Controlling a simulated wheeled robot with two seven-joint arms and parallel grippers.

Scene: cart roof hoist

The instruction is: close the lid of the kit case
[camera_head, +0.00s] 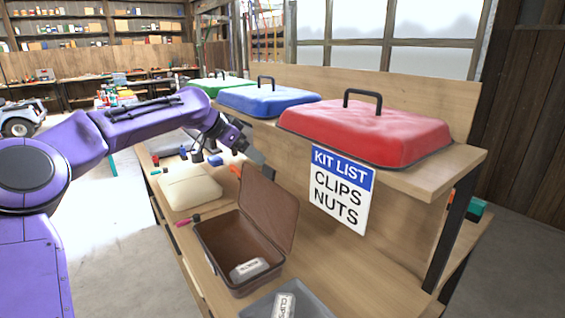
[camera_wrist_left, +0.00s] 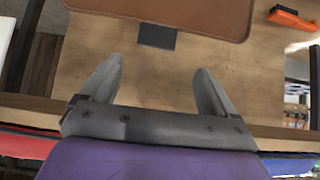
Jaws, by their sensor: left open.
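The brown kit case (camera_head: 212,243) stands open on the bench, and its lid (camera_head: 266,205) is raised upright on the right side. A pale labelled box (camera_head: 249,268) lies inside the case. My left gripper (camera_head: 258,160) is just behind the lid's upper edge, with open fingers. In the left wrist view, the open fingers (camera_wrist_left: 157,82) have nothing between them. The lid's brown edge (camera_wrist_left: 165,10) and a dark tab (camera_wrist_left: 157,37) are ahead of the fingertips, apart from them. My right gripper is not in view.
A grey tray (camera_head: 322,310) with a box marked CLIPS (camera_head: 284,305) is at the front. A shelf with red (camera_head: 365,130), blue (camera_head: 268,98) and green lids stands behind. A kit list sign (camera_head: 340,190) hangs from it. A cream case (camera_head: 190,187) is left of the lid.

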